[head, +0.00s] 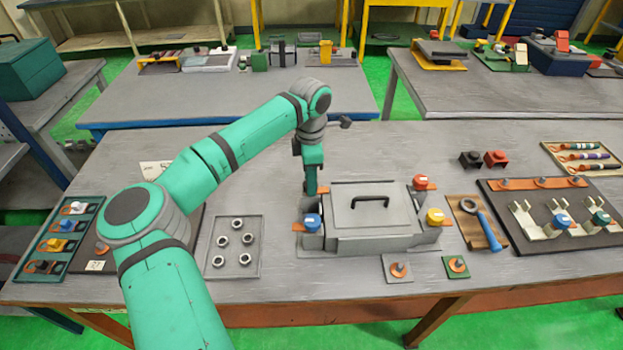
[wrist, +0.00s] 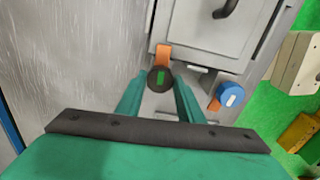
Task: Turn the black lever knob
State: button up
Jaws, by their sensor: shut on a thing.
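The black lever knob (wrist: 160,79) has a green mark on top and an orange piece beside it. It sits at a corner of the grey metal box (head: 370,235). My gripper (head: 311,188) reaches down at the box's far left corner and hides the knob in the head view. In the wrist view, the two green fingers of my gripper (wrist: 158,92) stand on either side of the black knob, shut on it.
The box lid has a black handle (head: 370,199). Other corners carry a blue knob (head: 312,222), a red knob (head: 420,182) and a yellow knob (head: 435,216). A tray of nuts (head: 236,245) lies left; a blue-handled tool (head: 481,224) lies right.

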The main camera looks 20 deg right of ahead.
jog(key=n, duration=0.4)
jog(key=shift+w+a, duration=0.1)
jog(key=shift+a, duration=0.1)
jog(key=n, duration=0.4)
jog(key=shift+n, duration=0.3)
jog(key=n, duration=0.4)
jog(key=shift+d+n, duration=0.1)
jog(key=shift+n, duration=0.2)
jog(key=n, duration=0.4)
jog(key=shift+f, duration=0.1)
jog(key=n, duration=0.8)
jog(key=shift+n, duration=0.3)
jog(key=n, duration=0.8)
jog(key=shift+s+n, duration=0.25)
jog(key=shift+n, duration=0.05)
